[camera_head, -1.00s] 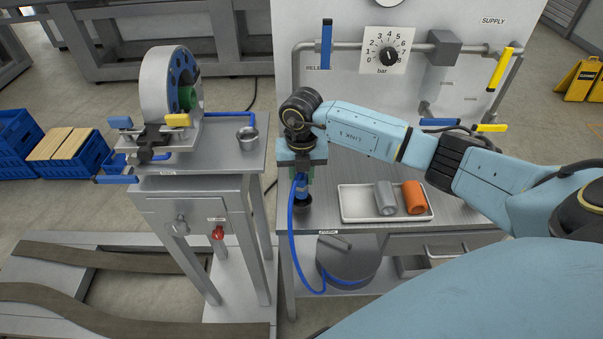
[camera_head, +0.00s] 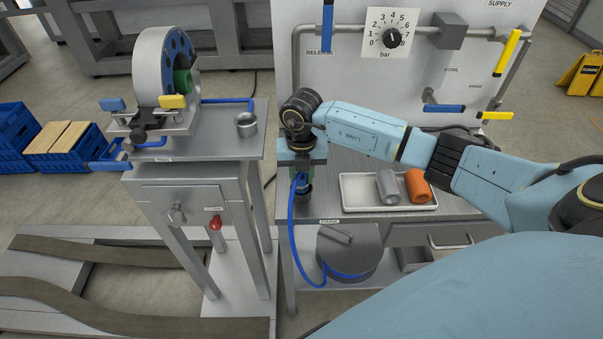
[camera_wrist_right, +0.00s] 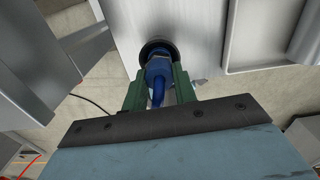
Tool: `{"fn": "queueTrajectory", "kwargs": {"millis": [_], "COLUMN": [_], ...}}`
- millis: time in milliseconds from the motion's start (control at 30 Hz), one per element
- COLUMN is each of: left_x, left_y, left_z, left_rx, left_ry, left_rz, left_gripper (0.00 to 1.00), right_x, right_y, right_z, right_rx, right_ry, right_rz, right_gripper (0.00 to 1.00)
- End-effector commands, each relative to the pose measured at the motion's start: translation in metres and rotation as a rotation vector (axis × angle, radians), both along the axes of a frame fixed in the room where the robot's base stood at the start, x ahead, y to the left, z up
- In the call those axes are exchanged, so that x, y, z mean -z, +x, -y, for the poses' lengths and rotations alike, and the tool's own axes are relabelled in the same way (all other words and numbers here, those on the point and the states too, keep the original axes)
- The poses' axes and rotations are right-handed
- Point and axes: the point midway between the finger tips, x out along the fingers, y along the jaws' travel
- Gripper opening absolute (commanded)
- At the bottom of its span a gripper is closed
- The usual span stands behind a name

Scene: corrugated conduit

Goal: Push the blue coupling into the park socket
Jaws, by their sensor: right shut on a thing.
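The blue coupling (camera_wrist_right: 157,68) is between the green fingers of my right gripper (camera_wrist_right: 159,88), which is shut on it. In the wrist view its far end meets the dark round park socket (camera_wrist_right: 158,46); I cannot tell how deep it sits. In the head view, my right gripper (camera_head: 301,168) points down at the table's left front corner, with the coupling (camera_head: 302,184) under it and the socket (camera_head: 303,199) directly below. A blue hose (camera_head: 294,240) hangs from the coupling in a loop past the table edge. My left gripper is not in view.
A white tray (camera_head: 360,206) holds a grey cylinder (camera_head: 389,187) and an orange cylinder (camera_head: 418,186) right of the socket. A stand with a flanged wheel (camera_head: 158,70) and a metal cup (camera_head: 246,124) is at left. The panel has a pressure gauge (camera_head: 391,38).

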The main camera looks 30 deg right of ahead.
Motion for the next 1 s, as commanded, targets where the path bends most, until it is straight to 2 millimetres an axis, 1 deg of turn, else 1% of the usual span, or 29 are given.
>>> {"fn": "queueTrajectory", "kwargs": {"millis": [367, 733, 1000], "left_x": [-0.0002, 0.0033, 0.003], "left_y": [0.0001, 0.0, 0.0], "left_z": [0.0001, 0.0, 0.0], "left_rx": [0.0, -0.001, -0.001], "left_ry": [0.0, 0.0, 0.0], "left_rz": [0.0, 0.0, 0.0], "left_gripper": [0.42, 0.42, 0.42], "right_x": [-0.0007, 0.0044, 0.0041], "right_y": [0.0004, 0.0006, 0.0007], "right_z": [-0.0001, 0.0004, 0.0005], "right_rx": [0.0, 0.001, 0.001], "right_ry": [0.0, 0.0, 0.0], "right_rz": [0.001, 0.001, 0.001], "right_gripper": [0.0, 0.0, 0.0]}}
